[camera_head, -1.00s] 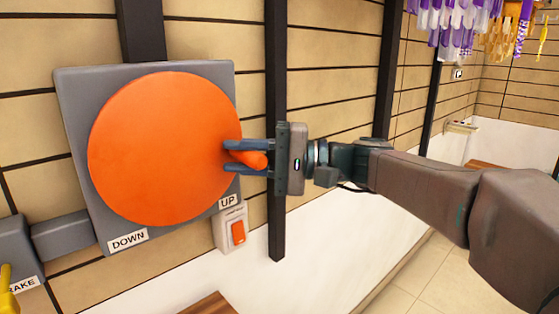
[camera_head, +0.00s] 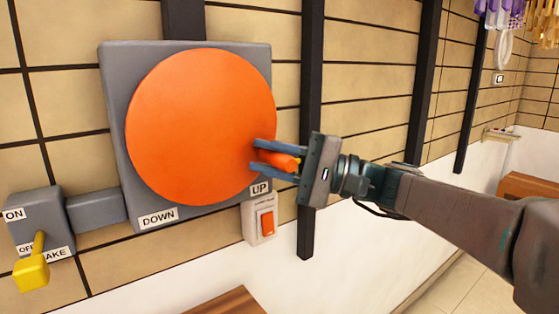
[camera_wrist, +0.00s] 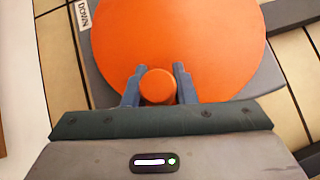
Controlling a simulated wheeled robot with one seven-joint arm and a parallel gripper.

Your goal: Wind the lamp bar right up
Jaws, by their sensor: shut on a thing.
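A large orange disc (camera_head: 195,125) is mounted on a grey wall plate (camera_head: 115,75) marked DOWN at lower left and UP at lower right. An orange knob (camera_head: 280,160) sticks out near the disc's right edge. My gripper (camera_head: 272,158) is shut on the knob, with a finger on either side of it. The wrist view also shows the knob (camera_wrist: 158,86) between my fingers. Purple and yellow hanging lamp pieces (camera_head: 515,15) show at the top right; the lamp bar itself cannot be made out.
Left of the plate is a grey brake box (camera_head: 55,205) with ON and OFF labels and a yellow lever (camera_head: 33,270) hanging down. An orange rocker switch (camera_head: 266,222) sits below UP. Dark vertical posts (camera_head: 311,90) stand against the tiled wall. Wooden surfaces (camera_head: 230,302) lie below.

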